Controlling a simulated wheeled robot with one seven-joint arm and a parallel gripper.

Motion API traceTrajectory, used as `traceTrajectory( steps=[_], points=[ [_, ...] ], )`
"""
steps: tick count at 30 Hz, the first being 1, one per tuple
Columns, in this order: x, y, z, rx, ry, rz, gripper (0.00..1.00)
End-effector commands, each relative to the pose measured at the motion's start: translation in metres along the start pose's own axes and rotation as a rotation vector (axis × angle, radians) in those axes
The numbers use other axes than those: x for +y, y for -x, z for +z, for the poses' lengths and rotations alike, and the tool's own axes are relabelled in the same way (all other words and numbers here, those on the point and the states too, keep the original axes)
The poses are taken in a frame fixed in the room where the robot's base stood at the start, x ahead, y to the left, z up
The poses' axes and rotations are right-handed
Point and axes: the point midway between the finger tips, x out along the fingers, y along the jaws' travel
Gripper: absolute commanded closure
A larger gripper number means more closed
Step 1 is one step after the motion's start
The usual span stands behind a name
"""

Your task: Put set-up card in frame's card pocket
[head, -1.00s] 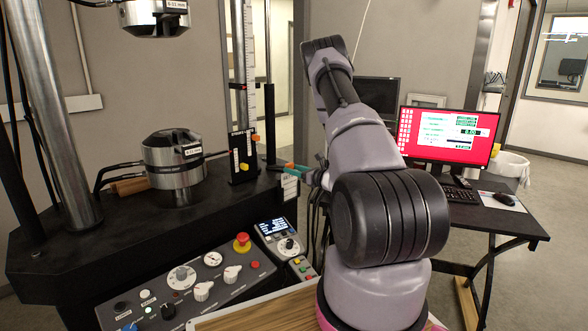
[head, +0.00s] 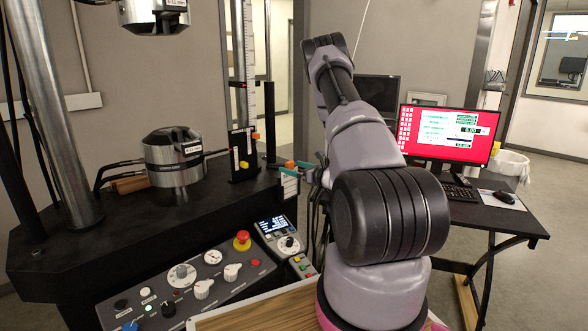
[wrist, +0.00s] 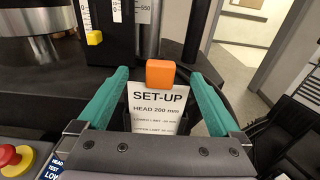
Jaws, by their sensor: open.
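The set-up card (wrist: 158,106) is white with black print reading SET-UP, HEAD 200 mm. An orange block (wrist: 160,73) sits at its top edge. Dark edges beside the card look like the frame's card pocket (wrist: 126,118); how deep the card sits in it I cannot tell. My gripper (wrist: 160,77) is open, its teal fingers on either side of the block with gaps between. The card's lower end is hidden by my gripper body. In the head view the card (head: 289,186) shows small at the frame's right end.
The test frame's lower grip (head: 174,162), the scale column (head: 247,60) and a steel post (head: 55,110) stand to the left. The control panel (head: 190,290) with a red stop button (head: 242,240) is in front. A desk with a red-screened monitor (head: 444,137) stands at right.

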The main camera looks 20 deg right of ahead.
Motion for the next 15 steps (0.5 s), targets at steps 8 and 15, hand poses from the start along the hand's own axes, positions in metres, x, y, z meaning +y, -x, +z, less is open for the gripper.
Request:
traceTrajectory(
  steps=[8, 15],
  points=[
    [0.0, 0.019, 0.0, 0.0, -0.001, -0.001, 0.0],
    [-0.001, 0.036, 0.0, 0.001, -0.001, -0.002, 0.0]
  ],
)
